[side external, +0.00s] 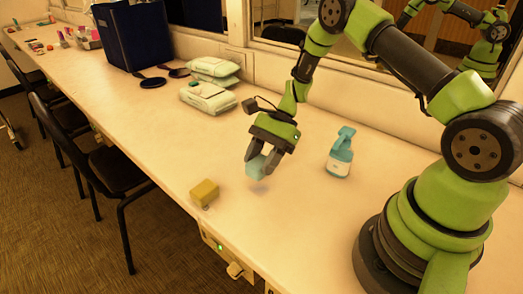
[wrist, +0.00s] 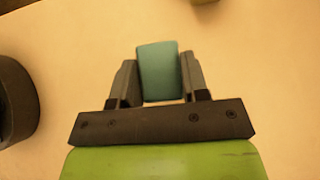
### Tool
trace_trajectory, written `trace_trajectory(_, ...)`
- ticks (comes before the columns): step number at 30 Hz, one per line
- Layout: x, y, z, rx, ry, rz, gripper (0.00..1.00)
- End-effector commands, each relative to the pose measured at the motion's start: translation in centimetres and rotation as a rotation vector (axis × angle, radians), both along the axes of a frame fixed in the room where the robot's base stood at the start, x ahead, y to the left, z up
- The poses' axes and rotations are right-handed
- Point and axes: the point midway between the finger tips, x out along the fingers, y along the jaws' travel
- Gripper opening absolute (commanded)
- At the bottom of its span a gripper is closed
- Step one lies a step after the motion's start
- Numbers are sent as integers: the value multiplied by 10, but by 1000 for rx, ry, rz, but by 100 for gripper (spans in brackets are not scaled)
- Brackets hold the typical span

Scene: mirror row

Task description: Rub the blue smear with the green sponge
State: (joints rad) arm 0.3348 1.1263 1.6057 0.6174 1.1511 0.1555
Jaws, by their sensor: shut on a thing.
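My gripper (side external: 257,165) is shut on a teal-green sponge (side external: 256,167), and holds it close above the table, with a faint shadow just below it. In the wrist view the sponge (wrist: 160,72) sits between the two fingers of my gripper (wrist: 157,80) and sticks out past their tips.
A yellow sponge (side external: 204,192) lies at the table's front edge. A teal spray bottle (side external: 340,153) stands right of my gripper. White packs (side external: 209,97), dark spoons (side external: 153,82) and a dark blue box (side external: 133,37) stand farther back. Chairs (side external: 105,165) line the front.

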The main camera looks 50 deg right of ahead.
Motion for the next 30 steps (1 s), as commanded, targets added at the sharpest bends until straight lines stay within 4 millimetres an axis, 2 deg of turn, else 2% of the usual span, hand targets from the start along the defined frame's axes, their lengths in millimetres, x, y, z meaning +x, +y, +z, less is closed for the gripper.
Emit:
trace_trajectory(9,-1,0,-30,1,2,1,12)
trace_trajectory(11,-1,0,-42,2,4,1,12)
trace_trajectory(12,0,5,-36,1,0,4,8)
trace_trajectory(24,-1,41,-40,0,1,4,7)
trace_trajectory(30,0,21,-40,-1,0,0,7)
